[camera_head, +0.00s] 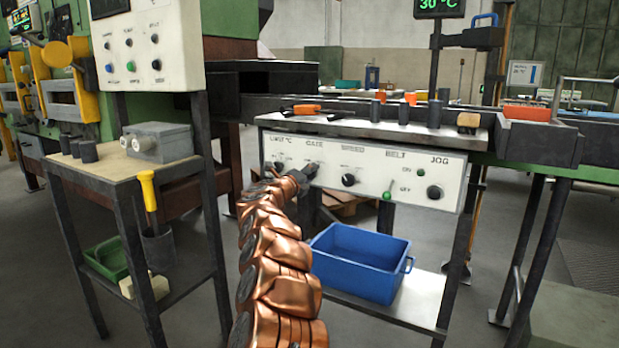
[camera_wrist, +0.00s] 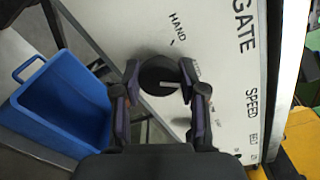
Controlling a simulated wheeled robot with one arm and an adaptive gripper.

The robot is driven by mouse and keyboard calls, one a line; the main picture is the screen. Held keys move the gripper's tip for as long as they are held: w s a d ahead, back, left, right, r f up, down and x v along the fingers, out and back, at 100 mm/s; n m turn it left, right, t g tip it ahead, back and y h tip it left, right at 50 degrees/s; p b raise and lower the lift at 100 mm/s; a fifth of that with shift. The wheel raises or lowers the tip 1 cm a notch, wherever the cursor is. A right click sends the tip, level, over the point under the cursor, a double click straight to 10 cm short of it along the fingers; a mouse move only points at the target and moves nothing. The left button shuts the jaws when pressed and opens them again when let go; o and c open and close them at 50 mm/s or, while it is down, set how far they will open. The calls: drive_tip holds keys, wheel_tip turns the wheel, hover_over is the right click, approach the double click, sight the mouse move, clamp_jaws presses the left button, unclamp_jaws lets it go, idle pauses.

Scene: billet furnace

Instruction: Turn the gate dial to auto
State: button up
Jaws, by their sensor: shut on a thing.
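The gate dial (camera_wrist: 160,72) is a round black knob on a white sloping panel (camera_wrist: 118,22). In the wrist view my gripper (camera_wrist: 160,82) has one finger on each side of the knob, shut on it. A pale pointer mark shows on the knob between the fingers, lying roughly across the picture. The word HAND is readable above the knob; other small lettering by the right finger is partly covered. In the head view my copper-coloured arm reaches up to the panel, and my gripper (camera_head: 299,178) is at the dial under the GATE label, largely covering it.
To the right on the panel are the speed knob (camera_head: 349,180), the belt switch (camera_head: 387,195) and the jog button (camera_head: 434,192). A blue bin (camera_head: 362,262) stands on the shelf below. A side table (camera_head: 110,170) with a grey box stands at left.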

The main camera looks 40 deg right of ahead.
idle(0.3)
drive_tip(key=o, duration=1.1)
drive_tip(key=shift+o, duration=0.2)
drive_tip(key=v, duration=1.2)
